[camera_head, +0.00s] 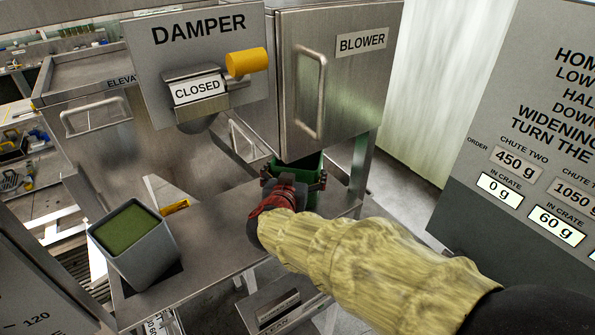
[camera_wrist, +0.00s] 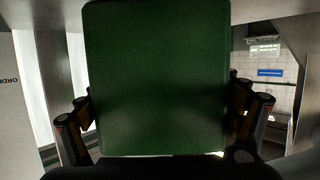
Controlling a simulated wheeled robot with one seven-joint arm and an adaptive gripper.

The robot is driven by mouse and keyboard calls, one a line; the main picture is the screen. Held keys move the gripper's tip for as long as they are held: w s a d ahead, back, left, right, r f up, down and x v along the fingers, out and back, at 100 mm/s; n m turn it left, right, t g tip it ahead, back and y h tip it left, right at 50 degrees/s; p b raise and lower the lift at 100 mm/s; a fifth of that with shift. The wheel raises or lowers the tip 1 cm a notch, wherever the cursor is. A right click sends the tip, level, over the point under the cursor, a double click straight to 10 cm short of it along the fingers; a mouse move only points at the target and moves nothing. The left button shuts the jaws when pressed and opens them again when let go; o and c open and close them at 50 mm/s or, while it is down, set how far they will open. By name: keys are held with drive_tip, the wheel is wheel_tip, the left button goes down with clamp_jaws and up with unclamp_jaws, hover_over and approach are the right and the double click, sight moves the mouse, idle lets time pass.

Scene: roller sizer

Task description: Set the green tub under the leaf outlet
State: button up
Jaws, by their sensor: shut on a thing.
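The green tub (camera_head: 308,165) is below the blower cabinet (camera_head: 330,80), close to its underside. My gripper (camera_head: 293,184) is shut on the tub. In the wrist view the green tub (camera_wrist: 157,80) fills the middle, with a finger of my gripper (camera_wrist: 160,125) on each side. My arm hides the lower part of the tub in the head view, so I cannot tell whether it touches the steel shelf (camera_head: 215,225). No leaf outlet label is legible, and any opening above the tub is hidden.
A grey bin (camera_head: 150,252) filled with green stuff stands left on the shelf. The damper panel (camera_head: 200,60) has a yellow handle (camera_head: 246,62) and reads CLOSED. A low tray (camera_head: 280,303) sits below the shelf edge.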

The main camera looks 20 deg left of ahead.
drive_tip(key=o, duration=1.2)
drive_tip(key=shift+f, duration=0.1)
drive_tip(key=shift+s+r, duration=0.15)
drive_tip(key=shift+r, duration=0.1)
drive_tip(key=v, duration=1.1)
drive_tip(key=shift+s+r+b, duration=0.1)
drive_tip(key=shift+s+b, duration=0.25)
